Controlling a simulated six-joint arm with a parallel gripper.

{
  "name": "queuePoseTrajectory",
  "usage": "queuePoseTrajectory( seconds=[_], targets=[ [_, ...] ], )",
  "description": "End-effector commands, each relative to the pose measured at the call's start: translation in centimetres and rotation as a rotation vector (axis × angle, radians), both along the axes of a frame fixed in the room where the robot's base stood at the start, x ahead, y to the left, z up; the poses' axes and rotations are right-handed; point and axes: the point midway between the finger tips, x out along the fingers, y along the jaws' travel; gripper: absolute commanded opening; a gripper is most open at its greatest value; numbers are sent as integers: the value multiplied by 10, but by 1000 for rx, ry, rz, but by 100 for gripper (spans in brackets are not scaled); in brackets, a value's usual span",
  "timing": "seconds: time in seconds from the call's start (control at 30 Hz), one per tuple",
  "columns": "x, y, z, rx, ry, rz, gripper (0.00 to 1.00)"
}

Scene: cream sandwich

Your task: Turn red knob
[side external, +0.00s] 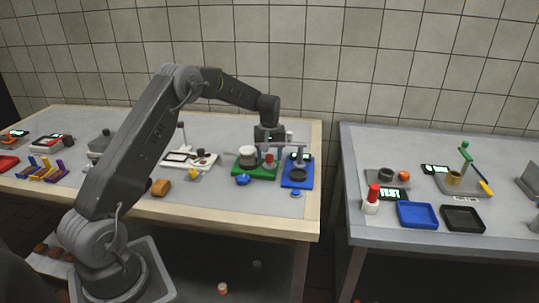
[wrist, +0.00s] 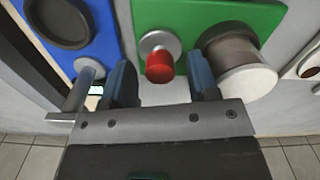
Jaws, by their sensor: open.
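The red knob (wrist: 160,66) sits on a silver round collar on the green base plate (wrist: 190,15). It also shows in the side external view (side external: 269,159). My gripper (wrist: 163,82) is open, with one finger on each side of the red knob in the wrist view. There is a visible gap between the knob and each finger. In the side external view my gripper (side external: 269,146) points down over the green base. I cannot tell the exact height of the fingertips relative to the knob.
A brown and white cylinder (wrist: 243,68) stands on the green base close to one finger. A blue plate (wrist: 85,50) with a dark round dish (wrist: 60,18) and a grey lever (wrist: 82,88) is on the other side. A blue knob (side external: 243,180) sits before the green base.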

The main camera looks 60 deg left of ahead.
Motion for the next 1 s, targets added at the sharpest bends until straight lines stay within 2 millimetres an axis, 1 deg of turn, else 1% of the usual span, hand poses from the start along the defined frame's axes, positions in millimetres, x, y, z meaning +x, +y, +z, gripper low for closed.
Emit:
queuePoseTrajectory(
  seconds=[0.17, 0.6, 0.7, 1.0],
  targets=[
    [0, 0, 0, 0, 0, 0, 54],
    [0, 0, 0, 0, 0, 0, 13],
    [0, 0, 0, 0, 0, 0, 5],
    [0, 0, 1, 0, 0, -42, 5]
  ],
)
